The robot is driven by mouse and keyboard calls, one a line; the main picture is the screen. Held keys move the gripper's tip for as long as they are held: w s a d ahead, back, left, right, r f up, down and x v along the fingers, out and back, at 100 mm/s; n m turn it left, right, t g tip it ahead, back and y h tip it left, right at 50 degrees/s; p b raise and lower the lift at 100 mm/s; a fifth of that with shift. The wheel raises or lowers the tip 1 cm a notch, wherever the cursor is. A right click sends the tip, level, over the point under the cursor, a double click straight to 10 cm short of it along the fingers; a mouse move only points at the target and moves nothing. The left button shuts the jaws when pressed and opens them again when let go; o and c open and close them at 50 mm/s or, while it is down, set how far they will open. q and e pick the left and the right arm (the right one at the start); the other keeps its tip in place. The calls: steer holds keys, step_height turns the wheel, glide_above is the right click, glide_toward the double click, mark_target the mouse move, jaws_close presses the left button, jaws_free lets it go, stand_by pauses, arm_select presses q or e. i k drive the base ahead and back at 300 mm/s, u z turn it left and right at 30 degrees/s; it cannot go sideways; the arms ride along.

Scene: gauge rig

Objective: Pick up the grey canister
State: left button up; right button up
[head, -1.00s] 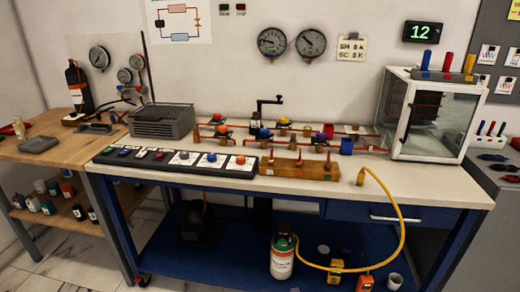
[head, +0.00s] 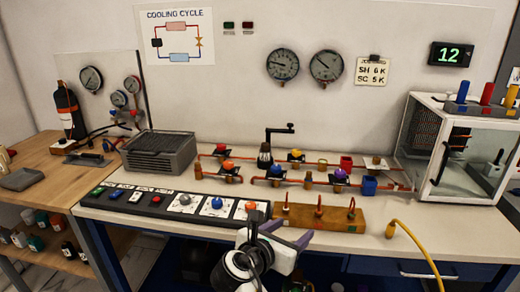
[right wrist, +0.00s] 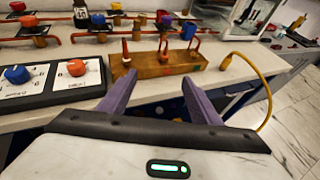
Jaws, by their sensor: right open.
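I cannot tell for sure which thing is the grey canister. Several small canisters stand on the lower shelf at the left of the head view; a pale greyish one (head: 28,217) is among them, small and partly cut off. My right gripper (head: 286,232) is at the workbench's front edge, before the wooden block (head: 330,217), far from that shelf. In the right wrist view its two purple fingers (right wrist: 158,77) are spread, with nothing between them. My left gripper is not in view.
The white workbench (head: 200,222) carries a switch panel (head: 170,203), a grey finned box (head: 158,152) and red piping with coloured valves. A glass-fronted case (head: 430,150) stands right. A yellow hose (head: 418,245) hangs over the front edge. A dark bottle (head: 68,112) stands on the left table.

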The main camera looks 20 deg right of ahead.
mark_target(264, 157)
steer(key=z, duration=0.1)
steer(key=i, duration=1.45)
steer(key=u, duration=0.1)
